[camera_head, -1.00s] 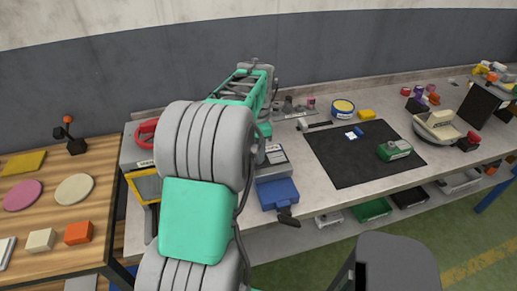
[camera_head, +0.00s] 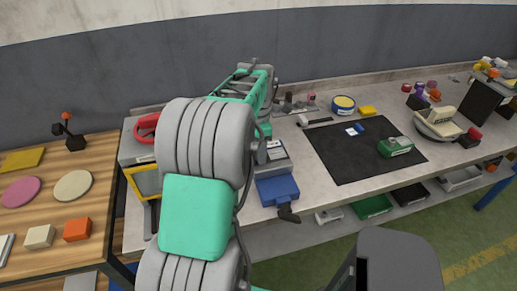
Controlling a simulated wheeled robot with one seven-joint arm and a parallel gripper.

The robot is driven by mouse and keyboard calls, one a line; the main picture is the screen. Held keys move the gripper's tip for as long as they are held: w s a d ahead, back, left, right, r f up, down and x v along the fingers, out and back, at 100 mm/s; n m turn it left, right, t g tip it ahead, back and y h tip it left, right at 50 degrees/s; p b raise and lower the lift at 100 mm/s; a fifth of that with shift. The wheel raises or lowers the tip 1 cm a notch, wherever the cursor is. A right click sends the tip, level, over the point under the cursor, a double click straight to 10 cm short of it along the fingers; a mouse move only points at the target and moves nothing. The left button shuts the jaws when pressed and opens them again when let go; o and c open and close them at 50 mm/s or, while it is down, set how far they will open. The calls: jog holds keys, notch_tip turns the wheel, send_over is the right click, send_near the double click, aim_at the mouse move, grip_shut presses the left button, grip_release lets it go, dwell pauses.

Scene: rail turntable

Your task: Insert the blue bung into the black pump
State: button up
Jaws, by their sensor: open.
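A small blue piece (camera_head: 361,127) lies by a white card on the black mat; it may be the blue bung, but it is too small to be sure. I cannot pick out the black pump for certain; small dark upright parts (camera_head: 288,101) stand at the back of the bench, just right of my arm. My arm reaches over the left part of the bench, its far teal link close to these parts. My gripper does not show; it is hidden behind my own arm links, so what it is near cannot be seen.
The black mat (camera_head: 345,165) also holds a green box (camera_head: 395,147). A blue-topped device (camera_head: 277,190) stands at the front edge, right of my arm. A blue-and-yellow tin (camera_head: 343,105) and yellow block (camera_head: 367,110) stand behind the mat. A wooden table (camera_head: 100,190) is at left.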

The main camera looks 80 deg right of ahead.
notch_tip(320, 180, up, 8)
jog(key=shift+f+b, duration=0.1)
jog(key=shift+b, duration=0.4)
